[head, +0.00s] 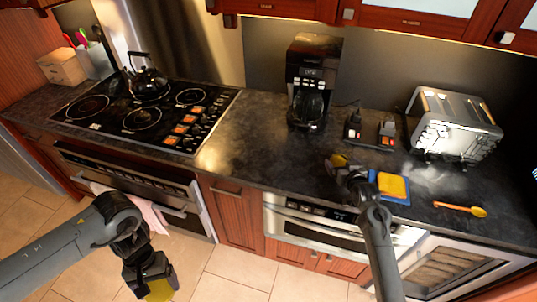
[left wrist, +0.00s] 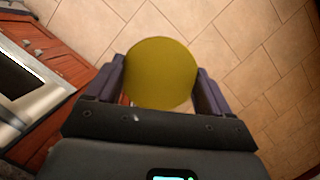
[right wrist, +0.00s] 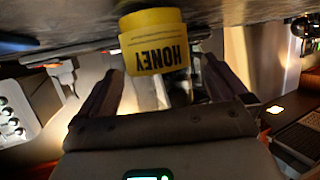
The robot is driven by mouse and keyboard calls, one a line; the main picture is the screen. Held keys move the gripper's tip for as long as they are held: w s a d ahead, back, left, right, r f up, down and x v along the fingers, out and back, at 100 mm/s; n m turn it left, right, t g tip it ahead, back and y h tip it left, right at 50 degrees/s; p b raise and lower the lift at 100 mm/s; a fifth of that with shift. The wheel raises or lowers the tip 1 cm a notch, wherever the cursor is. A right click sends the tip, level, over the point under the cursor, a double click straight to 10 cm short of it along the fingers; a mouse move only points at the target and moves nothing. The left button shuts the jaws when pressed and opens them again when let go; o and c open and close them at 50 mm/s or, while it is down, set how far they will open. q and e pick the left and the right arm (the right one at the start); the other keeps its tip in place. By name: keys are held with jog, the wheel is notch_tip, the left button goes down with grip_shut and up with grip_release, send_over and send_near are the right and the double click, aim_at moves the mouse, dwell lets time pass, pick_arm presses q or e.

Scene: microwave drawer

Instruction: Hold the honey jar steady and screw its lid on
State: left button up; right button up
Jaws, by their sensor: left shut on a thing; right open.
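The honey jar (head: 338,160) stands on the dark counter near its front edge, partly hidden by my right gripper in the head view. Its yellow HONEY label (right wrist: 155,50) shows upside down in the right wrist view. My right gripper (right wrist: 163,65) is open, with its fingers on either side of the jar. It also shows in the head view (head: 347,167). My left gripper (left wrist: 160,75) is shut on the round yellow lid (left wrist: 160,72), gripped at opposite edges. In the head view the lid (head: 160,290) is low, in front of the counter above the floor.
A blue board with a yellow sponge (head: 393,185) lies right of the jar, and an orange spoon (head: 460,209) farther right. A coffee maker (head: 313,80) and toaster (head: 450,125) stand behind. The counter left of the jar is clear up to the stove (head: 150,115).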

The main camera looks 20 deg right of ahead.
aim_at(340, 148)
pick_arm(q)
jog(key=shift+f, duration=0.25)
pick_arm(e)
jog(key=shift+x, duration=1.5)
jog(key=shift+d+r, duration=0.1)
jog(key=c, duration=1.2)
jog(key=shift+r, duration=0.1)
jog(key=shift+r, duration=0.4)
pick_arm(q)
jog(key=shift+r, duration=0.25)
pick_arm(e)
notch_tip(340, 148, up, 4)
jog(key=shift+s+d+f, duration=0.15)
jog(key=shift+f, duration=0.05)
pick_arm(q)
jog(key=shift+r+p, duration=0.5)
jog(key=shift+p, duration=0.05)
pick_arm(e)
jog(key=s+d+r, duration=0.2)
jog(key=s, duration=0.1)
jog(key=s+d+r, duration=0.2)
jog(key=s, duration=0.1)
jog(key=s+d+r, duration=0.2)
jog(key=s, duration=0.1)
jog(key=shift+s+d+r, duration=0.15)
jog(key=shift+d+r, duration=0.1)
